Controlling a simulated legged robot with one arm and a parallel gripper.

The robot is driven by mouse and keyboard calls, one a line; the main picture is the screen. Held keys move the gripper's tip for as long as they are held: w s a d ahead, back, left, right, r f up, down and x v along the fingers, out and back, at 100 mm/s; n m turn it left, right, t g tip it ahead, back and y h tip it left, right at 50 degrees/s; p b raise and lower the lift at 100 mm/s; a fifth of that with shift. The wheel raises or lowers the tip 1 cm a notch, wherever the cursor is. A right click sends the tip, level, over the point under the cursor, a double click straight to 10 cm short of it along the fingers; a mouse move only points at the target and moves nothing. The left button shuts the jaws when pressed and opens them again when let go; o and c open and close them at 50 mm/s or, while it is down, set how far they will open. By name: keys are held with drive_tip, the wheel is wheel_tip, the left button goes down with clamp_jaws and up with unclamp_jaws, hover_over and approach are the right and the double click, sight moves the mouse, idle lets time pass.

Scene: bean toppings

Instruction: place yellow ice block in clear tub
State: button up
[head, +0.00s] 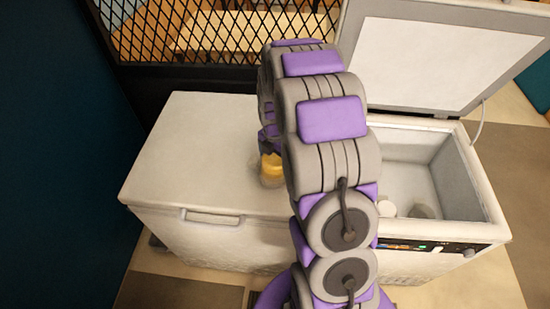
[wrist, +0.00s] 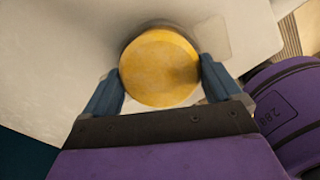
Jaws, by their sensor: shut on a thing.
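The yellow ice block (wrist: 160,68) is a round disc held between the two blue fingers of my gripper (wrist: 162,75) in the wrist view. In the head view the yellow ice block (head: 271,167) shows just left of my arm, above the closed white lid. A faint, see-through shape, which looks like the clear tub (head: 268,183), shows around and below the block. I cannot tell whether the block is inside the tub or just above it. My arm hides most of my gripper in the head view.
The closed left freezer lid (head: 190,150) has wide free room. The open freezer compartment (head: 405,170) at right holds pale round items (head: 422,211). Its raised lid (head: 440,60) stands behind. A black mesh panel (head: 225,35) rises at the back.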

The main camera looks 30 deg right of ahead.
drive_tip(key=shift+s+a, duration=0.15)
drive_tip(key=shift+s, duration=0.15)
drive_tip(key=shift+a, duration=0.25)
drive_tip(key=o, duration=1.7)
drive_tip(key=shift+w+a, duration=0.1)
drive_tip(key=shift+a, duration=0.25)
drive_tip(key=shift+d+r, duration=0.2)
drive_tip(key=shift+r, duration=0.15)
wheel_tip(320, 180, up, 11)
drive_tip(key=p, duration=0.2)
drive_tip(key=s+a+r+m, duration=0.4)
drive_tip(key=s+a+m, duration=0.1)
drive_tip(key=s, duration=0.1)
drive_tip(key=s+a+r+m, duration=0.4)
drive_tip(key=s, duration=0.3)
drive_tip(key=s+a+m, duration=0.1)
drive_tip(key=s+m, duration=0.3)
drive_tip(key=s, duration=0.2)
drive_tip(key=s+a+m+g, duration=0.1)
drive_tip(key=s+a+m, duration=0.1)
drive_tip(key=s+m, duration=0.3)
drive_tip(key=s+a+r+m, duration=0.1)
drive_tip(key=s+m, duration=0.3)
drive_tip(key=s, duration=0.4)
drive_tip(key=shift+s+a+g, duration=0.1)
drive_tip(key=shift+a+g, duration=0.3)
drive_tip(key=shift+a, duration=0.1)
